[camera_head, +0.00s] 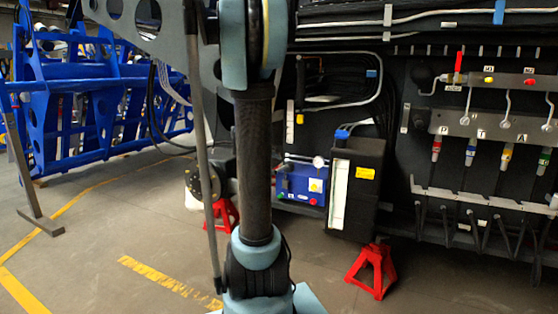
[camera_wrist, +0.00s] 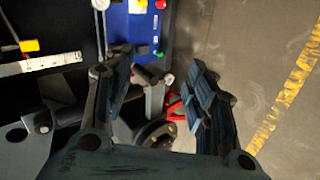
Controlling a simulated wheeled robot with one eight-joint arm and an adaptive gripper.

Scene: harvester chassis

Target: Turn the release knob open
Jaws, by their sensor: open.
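My gripper (camera_wrist: 164,82) shows in the wrist view with its two dark fingers spread wide apart and nothing held between them. A short dark cylindrical part (camera_wrist: 146,76) lies in the gap, nearer the left finger; I cannot tell whether it is the release knob or whether a finger touches it. A blue control panel (camera_wrist: 124,38) with small coloured buttons is beyond the fingers at the top. The same blue panel (camera_head: 297,183) stands right of my arm in the head view. The gripper itself does not show in the head view.
Red stands (camera_head: 374,270) sit on the floor under the dark chassis. A black box (camera_head: 358,185) hangs right of the panel. A manifold (camera_head: 500,125) with levers and couplings is at the right. A blue frame (camera_head: 90,90) stands at the left. Open floor lies in front.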

